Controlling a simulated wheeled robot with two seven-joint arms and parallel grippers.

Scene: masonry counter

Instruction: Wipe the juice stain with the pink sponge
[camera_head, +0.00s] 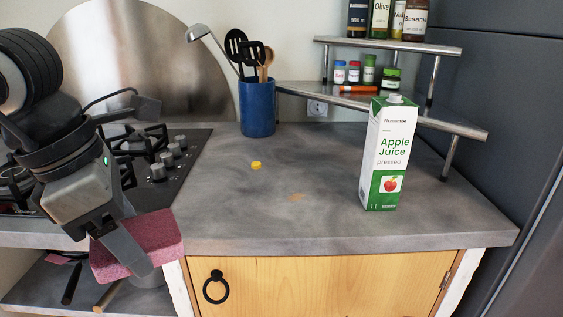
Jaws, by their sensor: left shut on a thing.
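A pink sponge (160,240) is held by my left gripper (128,248), which is shut on it in front of the counter's edge at the lower left. One finger lies across the sponge's near face. The juice stain (295,197) is a small, faint brownish patch on the grey counter. The sponge is to the left of the stain and apart from it. My right gripper is not in view.
An apple juice carton (388,155) stands upright right of the stain. A small yellow cap (256,165) lies behind the stain. A blue utensil holder (257,107) and a tiered spice shelf (380,92) stand behind. A gas hob (190,150) is at left. The counter around the stain is clear.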

